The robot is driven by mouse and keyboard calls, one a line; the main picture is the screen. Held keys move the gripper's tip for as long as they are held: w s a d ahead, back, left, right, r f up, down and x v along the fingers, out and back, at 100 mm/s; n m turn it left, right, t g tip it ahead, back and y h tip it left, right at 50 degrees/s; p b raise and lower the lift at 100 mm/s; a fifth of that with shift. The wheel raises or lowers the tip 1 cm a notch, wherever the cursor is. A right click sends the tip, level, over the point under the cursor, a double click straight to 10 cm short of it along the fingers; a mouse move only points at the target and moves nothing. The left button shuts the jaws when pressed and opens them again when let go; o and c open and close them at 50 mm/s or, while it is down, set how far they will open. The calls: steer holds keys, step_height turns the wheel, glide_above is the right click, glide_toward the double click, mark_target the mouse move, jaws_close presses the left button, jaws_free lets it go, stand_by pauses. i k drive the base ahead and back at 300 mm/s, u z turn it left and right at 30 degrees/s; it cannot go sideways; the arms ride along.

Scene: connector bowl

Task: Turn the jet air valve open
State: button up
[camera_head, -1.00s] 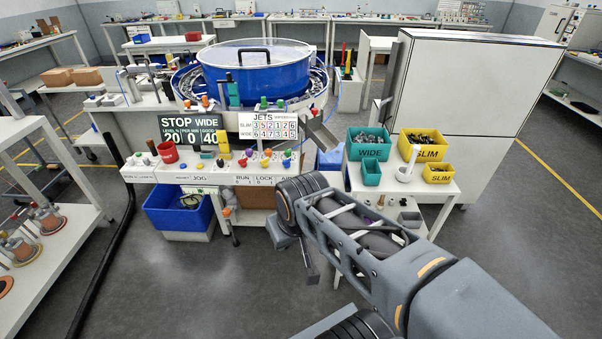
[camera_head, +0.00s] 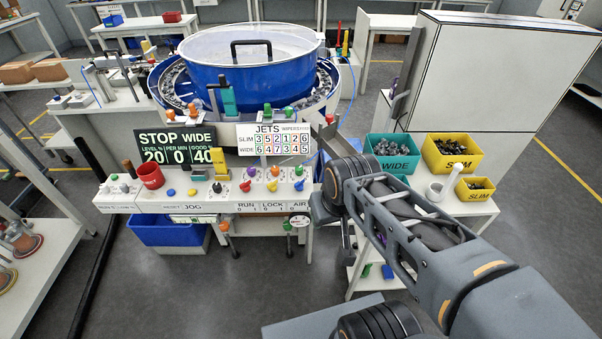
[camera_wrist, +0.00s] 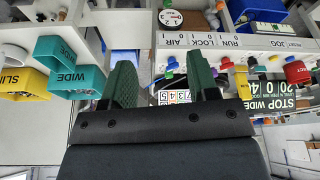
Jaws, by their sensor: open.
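The feeder's front panel (camera_head: 160,202) carries the printed AIR label (camera_head: 299,218) at its right end, beside RUN and LOCK. A round dial (camera_head: 288,225) hangs below the panel near AIR; the wrist view shows this dial (camera_wrist: 170,18) too, upside down. Which part is the jet air valve's handle, and how it is turned, I cannot tell. Coloured knobs (camera_head: 272,186) sit on the panel top. My gripper (camera_wrist: 163,76) is open and empty, its two green fingers apart, with the panel beyond them. In the head view it is mostly hidden beside the panel's right end.
A blue bowl (camera_head: 250,75) stands behind the JETS board (camera_head: 283,138). To the right, a small table holds the green WIDE bin (camera_head: 393,165) and yellow SLIM bins (camera_head: 452,163). A blue crate (camera_head: 165,232) is under the panel. Floor in front is clear.

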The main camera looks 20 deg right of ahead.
mark_target(299, 186)
steer(key=z, duration=0.05)
steer(key=k, duration=0.4)
steer(key=u, duration=0.8)
steer(key=i, duration=0.9)
steer(key=z, duration=0.35)
